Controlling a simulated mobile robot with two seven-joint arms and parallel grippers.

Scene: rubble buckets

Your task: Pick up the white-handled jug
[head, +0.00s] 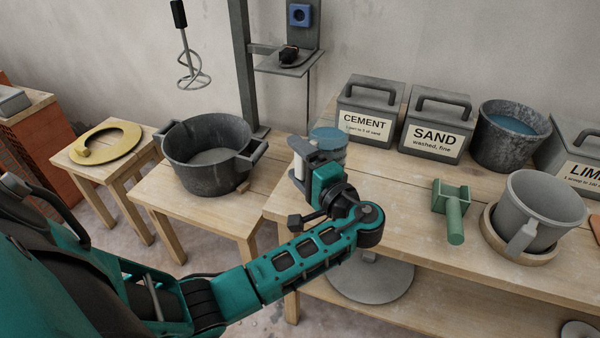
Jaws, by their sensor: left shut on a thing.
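The white-handled jug (328,136) has a blue, see-through body and shows just behind my left gripper, above the left end of the long wooden table. Its white handle (299,166) shows at the gripper's jaws. My left gripper (304,158) is shut on this handle. The gripper and wrist hide the lower part of the jug, so I cannot tell whether its base touches the table.
A black tub (205,178) stands on a low table at left. On the long table are cement (368,97) and sand (432,130) boxes, a water bucket (512,150), a green scoop (454,222) and a grey pot (540,205) with a pale handle. Bare wood lies right of my wrist.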

